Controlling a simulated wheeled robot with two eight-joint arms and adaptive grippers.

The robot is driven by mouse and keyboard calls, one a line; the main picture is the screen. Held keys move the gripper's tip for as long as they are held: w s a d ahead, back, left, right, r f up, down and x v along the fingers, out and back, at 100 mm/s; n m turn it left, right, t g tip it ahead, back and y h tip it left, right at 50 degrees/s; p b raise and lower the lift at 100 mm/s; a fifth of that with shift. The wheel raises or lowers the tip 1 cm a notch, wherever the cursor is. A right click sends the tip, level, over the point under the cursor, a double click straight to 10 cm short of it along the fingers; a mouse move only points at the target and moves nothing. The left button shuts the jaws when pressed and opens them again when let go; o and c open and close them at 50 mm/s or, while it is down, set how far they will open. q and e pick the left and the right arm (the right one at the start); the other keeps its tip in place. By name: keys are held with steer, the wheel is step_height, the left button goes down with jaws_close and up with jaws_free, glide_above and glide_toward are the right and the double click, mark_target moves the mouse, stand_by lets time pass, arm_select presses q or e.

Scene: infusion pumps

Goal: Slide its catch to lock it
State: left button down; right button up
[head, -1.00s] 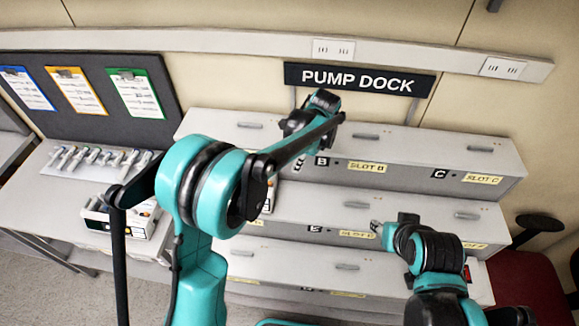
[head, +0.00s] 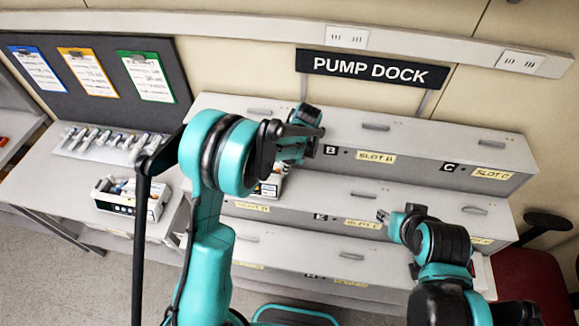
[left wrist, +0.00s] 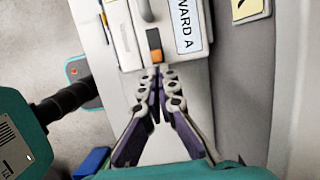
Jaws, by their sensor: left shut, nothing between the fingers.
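The pump (left wrist: 128,38) fills the top of the left wrist view. It is pale, with a white WARD A label (left wrist: 187,27) and a small orange catch (left wrist: 154,40) on its near end. My left gripper (left wrist: 158,71) is shut and empty. Its fingertips are just below the orange catch; I cannot tell if they touch it. In the head view the pump (head: 268,187) is mostly hidden behind my left arm, at the left end of the middle step of the dock. My right gripper (head: 384,215) is small in front of the dock's right part; its jaw opening is unclear.
The grey stepped dock (head: 414,147) carries slot labels, under the PUMP DOCK sign (head: 371,68). A red chair (head: 530,280) is at the right. Several handles stand out from the dock's steps.

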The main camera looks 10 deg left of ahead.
arm_select(q)
steer(key=shift+a+f+b, duration=0.1)
steer(key=shift+a+b, duration=0.5)
steer(key=shift+a, duration=0.65)
arm_select(e)
steer(key=shift+f, duration=0.55)
arm_select(q)
steer(key=shift+d, duration=0.5)
steer(key=d+r, duration=0.5)
steer(key=r, duration=0.5)
steer(key=shift+d, duration=0.3)
arm_select(e)
steer(key=shift+d+f, duration=0.25)
steer(key=shift+d, duration=0.4)
